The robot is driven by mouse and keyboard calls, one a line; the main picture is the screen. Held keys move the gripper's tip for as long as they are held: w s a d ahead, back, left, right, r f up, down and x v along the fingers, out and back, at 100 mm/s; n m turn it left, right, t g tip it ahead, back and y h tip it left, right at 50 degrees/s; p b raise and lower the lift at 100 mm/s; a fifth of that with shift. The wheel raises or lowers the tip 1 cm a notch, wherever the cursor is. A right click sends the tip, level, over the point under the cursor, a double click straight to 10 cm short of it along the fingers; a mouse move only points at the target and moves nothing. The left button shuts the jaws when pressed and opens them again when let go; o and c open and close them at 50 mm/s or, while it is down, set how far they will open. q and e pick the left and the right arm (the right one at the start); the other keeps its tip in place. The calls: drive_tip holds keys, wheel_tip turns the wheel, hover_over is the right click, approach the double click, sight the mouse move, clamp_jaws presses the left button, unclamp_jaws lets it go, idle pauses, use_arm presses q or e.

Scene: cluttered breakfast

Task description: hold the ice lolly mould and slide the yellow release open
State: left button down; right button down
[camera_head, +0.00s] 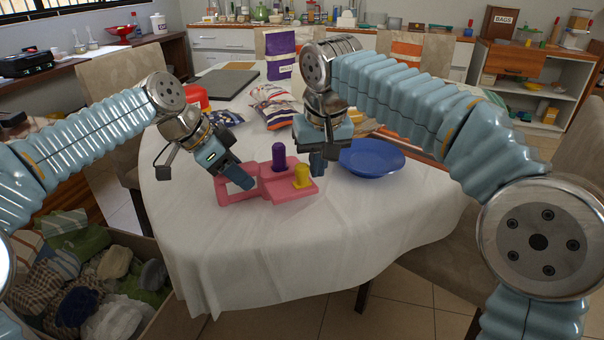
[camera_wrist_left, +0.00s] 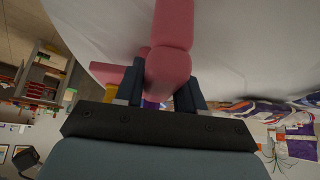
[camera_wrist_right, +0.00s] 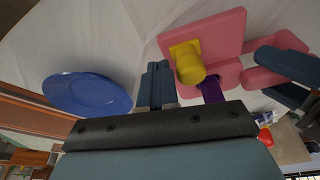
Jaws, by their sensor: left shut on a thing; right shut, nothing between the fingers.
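The pink ice lolly mould (camera_head: 268,186) lies on the white tablecloth near the table's front, with a purple post (camera_head: 278,157) and the yellow release (camera_head: 302,176) standing up from it. My left gripper (camera_head: 240,181) is shut on the mould's handle at its left end. The left wrist view shows the pink handle (camera_wrist_left: 168,65) between the fingers. My right gripper (camera_head: 322,163) is shut and empty, just behind and right of the yellow release. In the right wrist view its closed fingers (camera_wrist_right: 156,85) are beside the yellow release (camera_wrist_right: 187,62), with a small gap.
A blue plate (camera_head: 371,158) lies close to the right of my right gripper. Packets (camera_head: 275,105), a red container (camera_head: 195,97) and a dark laptop (camera_head: 226,83) are further back. The cloth in front of the mould is clear.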

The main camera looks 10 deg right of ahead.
sight(303, 166)
drive_tip(key=shift+a, duration=0.1)
idle(0.3)
drive_tip(key=shift+s+a, duration=0.25)
drive_tip(key=shift+a, duration=0.45)
drive_tip(key=shift+s+a, duration=0.3)
drive_tip(key=shift+a, duration=0.7)
drive_tip(key=shift+s+a, duration=0.15)
drive_tip(key=shift+a, duration=0.15)
drive_tip(key=shift+w+d, duration=0.25)
drive_tip(key=shift+d, duration=0.4)
drive_tip(key=shift+r, duration=3.55)
